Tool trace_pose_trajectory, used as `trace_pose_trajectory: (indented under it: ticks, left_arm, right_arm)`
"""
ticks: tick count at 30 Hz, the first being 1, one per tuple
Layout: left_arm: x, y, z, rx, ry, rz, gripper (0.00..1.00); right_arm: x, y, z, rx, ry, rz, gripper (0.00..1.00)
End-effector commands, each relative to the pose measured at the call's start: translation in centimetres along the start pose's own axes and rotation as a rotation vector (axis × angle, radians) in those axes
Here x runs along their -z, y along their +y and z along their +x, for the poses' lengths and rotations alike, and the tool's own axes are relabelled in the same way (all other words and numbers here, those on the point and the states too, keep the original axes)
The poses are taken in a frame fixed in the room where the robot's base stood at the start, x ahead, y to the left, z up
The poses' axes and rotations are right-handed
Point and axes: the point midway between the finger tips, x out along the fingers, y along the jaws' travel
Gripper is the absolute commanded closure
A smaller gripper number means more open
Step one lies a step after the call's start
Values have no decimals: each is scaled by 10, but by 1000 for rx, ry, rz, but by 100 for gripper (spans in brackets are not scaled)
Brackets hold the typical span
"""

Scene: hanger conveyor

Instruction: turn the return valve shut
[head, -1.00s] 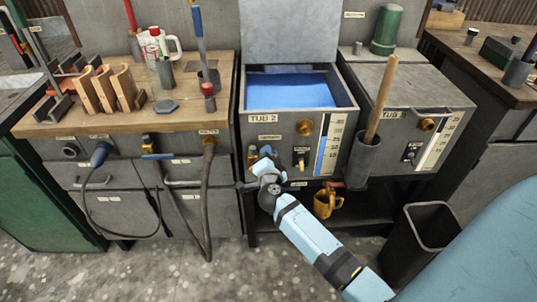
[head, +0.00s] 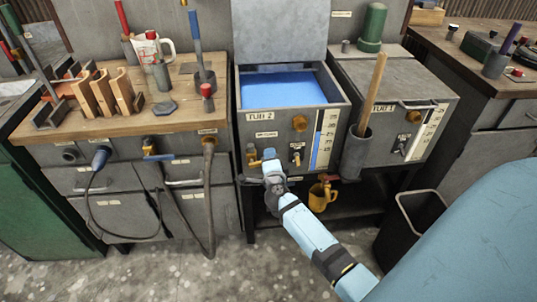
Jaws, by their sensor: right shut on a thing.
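Tub 2 (head: 285,122) is a grey metal tank with blue liquid under a raised lid. Low on the left of its front is a brass valve (head: 251,153), with a short yellow lever (head: 256,163) beside it. A small label above is too small to read; I take this as the return valve. My right gripper (head: 268,156) reaches up from the lower right and is shut on the valve's lever, just right of the brass body. The fingers hide much of the lever, so its exact angle is unclear. My left gripper is not in view.
A black switch (head: 296,155) sits right of the gripper. A grey holder (head: 357,155) with a wooden handle stands before tub 1 (head: 405,122). A workbench (head: 110,130) with hoses is left, a black bin (head: 405,235) lower right.

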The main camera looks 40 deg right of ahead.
Motion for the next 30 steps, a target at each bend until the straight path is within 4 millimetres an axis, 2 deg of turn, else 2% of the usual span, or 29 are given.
trace_pose_trajectory:
  ticks: [12,29,30]
  left_arm:
    - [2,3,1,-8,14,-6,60]
    - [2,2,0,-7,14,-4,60]
    - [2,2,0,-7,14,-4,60]
  right_arm:
    - [-2,11,1,2,-2,190,100]
    - [-2,12,1,2,-1,218,100]
    - [-2,12,1,2,-1,218,72]
